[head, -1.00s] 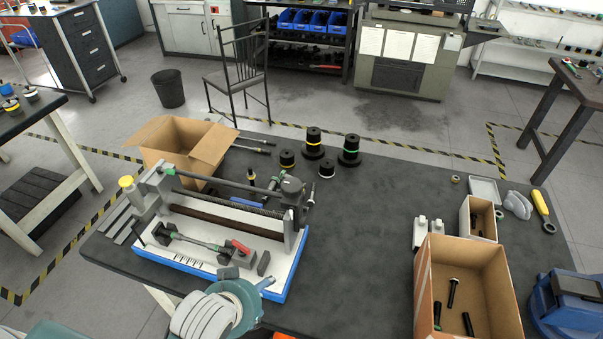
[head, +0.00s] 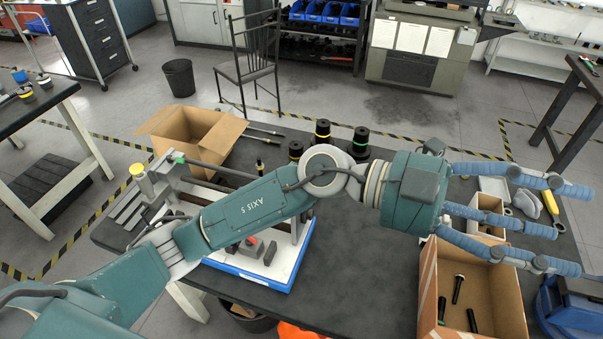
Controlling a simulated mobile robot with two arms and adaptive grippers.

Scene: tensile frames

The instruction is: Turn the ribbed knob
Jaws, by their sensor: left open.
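The tensile frame, a grey bench device on a white and blue base (head: 245,277), stands at the left of the table. My left gripper (head: 578,229) is at the far right, well away from the device. Its blue fingers are spread apart and empty, above the right part of the table. My right gripper is not in view.
An open cardboard box (head: 200,135) stands behind the device. A larger carton (head: 428,290) holding black bolts is at the front right, below my left gripper. Black spools (head: 322,133) stand at the back. The table's front middle (head: 350,270) is clear.

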